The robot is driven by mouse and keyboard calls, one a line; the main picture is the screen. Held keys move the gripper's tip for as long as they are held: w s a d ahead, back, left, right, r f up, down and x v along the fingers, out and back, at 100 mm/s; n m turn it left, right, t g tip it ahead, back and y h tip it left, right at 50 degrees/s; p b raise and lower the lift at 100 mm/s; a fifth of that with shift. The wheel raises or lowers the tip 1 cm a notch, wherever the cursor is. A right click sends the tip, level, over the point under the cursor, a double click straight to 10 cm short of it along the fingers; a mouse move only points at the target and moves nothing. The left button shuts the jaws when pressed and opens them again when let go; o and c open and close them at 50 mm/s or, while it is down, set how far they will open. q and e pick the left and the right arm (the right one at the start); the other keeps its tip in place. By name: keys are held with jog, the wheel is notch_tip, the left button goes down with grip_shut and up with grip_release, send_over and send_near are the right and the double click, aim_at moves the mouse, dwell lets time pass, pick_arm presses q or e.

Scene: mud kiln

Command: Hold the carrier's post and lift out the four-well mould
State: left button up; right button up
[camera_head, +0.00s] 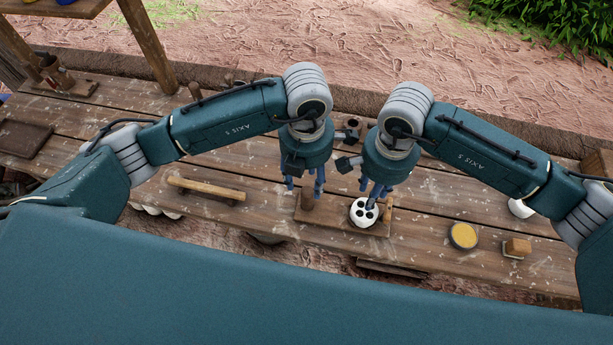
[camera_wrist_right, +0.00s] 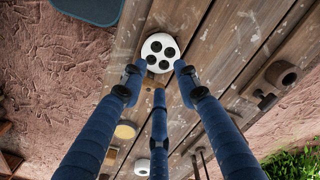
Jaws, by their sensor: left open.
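The white round mould (camera_head: 363,213) with four dark wells sits at the right part of the wooden carrier board (camera_head: 326,224). It also shows in the right wrist view (camera_wrist_right: 160,48). My right gripper (camera_head: 374,195) is over the mould, fingers pointing down. In the right wrist view its three blue fingers (camera_wrist_right: 158,78) are spread and empty, with the mould just beyond the tips.
The bench's front edge is close to the carrier.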

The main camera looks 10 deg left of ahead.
aim_at(306, 200)
pick_arm(q)
notch_tip(306, 200, down, 11)
jog(key=shift+r, duration=0.1)
dwell(0.4)
grip_shut()
dwell(0.6)
